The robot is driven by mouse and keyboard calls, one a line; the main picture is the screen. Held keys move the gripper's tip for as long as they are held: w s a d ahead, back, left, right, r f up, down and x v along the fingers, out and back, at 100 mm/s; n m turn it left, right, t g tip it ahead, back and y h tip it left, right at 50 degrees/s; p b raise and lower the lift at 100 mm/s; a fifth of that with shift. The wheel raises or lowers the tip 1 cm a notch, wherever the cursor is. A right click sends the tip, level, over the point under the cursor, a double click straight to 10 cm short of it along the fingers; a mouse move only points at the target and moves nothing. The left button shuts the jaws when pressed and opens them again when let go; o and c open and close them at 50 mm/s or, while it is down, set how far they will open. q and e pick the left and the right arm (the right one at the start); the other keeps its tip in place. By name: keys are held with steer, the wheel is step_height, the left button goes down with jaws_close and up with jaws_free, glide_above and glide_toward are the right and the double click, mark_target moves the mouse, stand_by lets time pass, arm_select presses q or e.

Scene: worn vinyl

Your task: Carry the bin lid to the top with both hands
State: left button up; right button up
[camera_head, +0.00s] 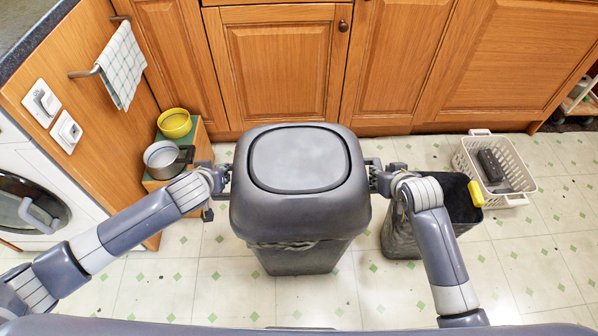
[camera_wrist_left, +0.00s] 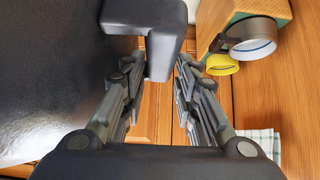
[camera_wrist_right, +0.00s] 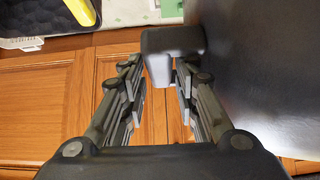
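The dark grey bin lid (camera_head: 300,205), with a rounded square panel on top, is level over the grey bin (camera_head: 300,258). A crumpled liner edge shows just below the lid's front; I cannot tell whether lid and bin touch. My left gripper (camera_head: 225,180) is at the lid's left side, its fingers closed around the side handle (camera_wrist_left: 165,55), which also shows in the left wrist view. My right gripper (camera_head: 375,178) is at the right side, its fingers closed around the other handle (camera_wrist_right: 158,70).
An open dark bin (camera_head: 400,240) with a yellow item on its rim stands close by my right arm. A white basket (camera_head: 520,180) is farther right. A small stand (camera_head: 200,150) with a yellow bowl and a pot is at left. Wooden cupboards (camera_head: 285,65) stand behind the bin.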

arm_select(q)
jaws_close()
arm_select(e)
jaws_close()
arm_select(q)
steer(key=shift+r, duration=0.1)
arm_select(e)
steer(key=shift+w+r, duration=0.1)
